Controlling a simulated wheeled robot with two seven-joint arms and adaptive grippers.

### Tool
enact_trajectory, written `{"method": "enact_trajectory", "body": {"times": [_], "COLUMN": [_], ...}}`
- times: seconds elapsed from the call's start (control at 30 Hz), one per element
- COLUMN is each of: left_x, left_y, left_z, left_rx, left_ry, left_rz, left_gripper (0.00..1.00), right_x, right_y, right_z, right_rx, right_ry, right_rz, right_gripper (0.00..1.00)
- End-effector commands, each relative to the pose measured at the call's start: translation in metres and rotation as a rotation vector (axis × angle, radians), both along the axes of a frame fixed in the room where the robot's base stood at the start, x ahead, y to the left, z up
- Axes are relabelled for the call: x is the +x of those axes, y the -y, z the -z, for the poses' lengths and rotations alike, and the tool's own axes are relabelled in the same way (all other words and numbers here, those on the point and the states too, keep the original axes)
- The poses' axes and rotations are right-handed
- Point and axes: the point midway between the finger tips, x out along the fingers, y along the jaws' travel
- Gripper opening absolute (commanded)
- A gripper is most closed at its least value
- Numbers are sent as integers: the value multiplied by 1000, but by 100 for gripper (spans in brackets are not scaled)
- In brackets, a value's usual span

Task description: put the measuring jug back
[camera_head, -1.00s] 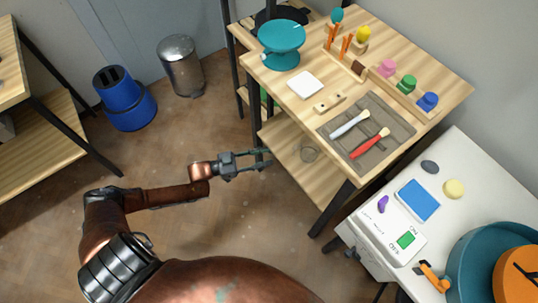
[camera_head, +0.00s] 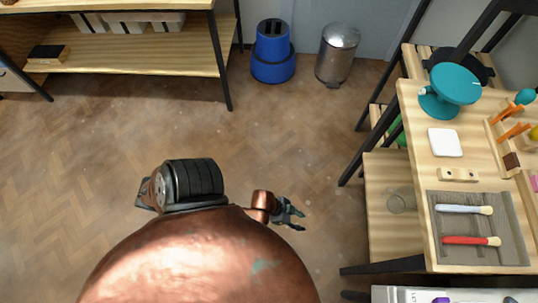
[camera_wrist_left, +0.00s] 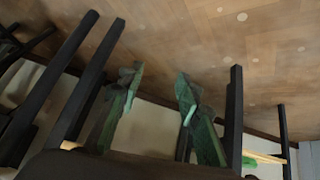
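A clear glass vessel (camera_head: 400,200), which looks like the measuring jug, stands on the lower shelf of the wooden table at the right in the head view. Its markings and handle cannot be made out. My left gripper (camera_head: 290,213) is over the floor, left of that shelf and well apart from the vessel. In the left wrist view its two fingers (camera_wrist_left: 158,78) are spread, with nothing between them. My right gripper is not in view.
The wooden table's top (camera_head: 415,125) bears a teal banding wheel (camera_head: 455,84), a white tile (camera_head: 445,142) and a grey mat (camera_head: 470,225) with brushes. The middle floor is clear.

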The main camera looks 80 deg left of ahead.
Motion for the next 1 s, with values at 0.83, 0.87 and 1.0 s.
{"method": "enact_trajectory", "body": {"times": [0.83,0.87,1.0], "left_x": [-219,-219,-218], "left_y": [-46,-47,-46], "left_z": [-24,-24,-24], "left_rx": [170,170,169], "left_ry": [-637,-637,-636], "left_rz": [-212,-212,-212], "left_gripper": [32,32,32], "right_x": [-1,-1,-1], "right_y": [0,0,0], "right_z": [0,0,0], "right_rx": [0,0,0], "right_ry": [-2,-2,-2], "right_rz": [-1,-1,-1], "right_gripper": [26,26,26]}}
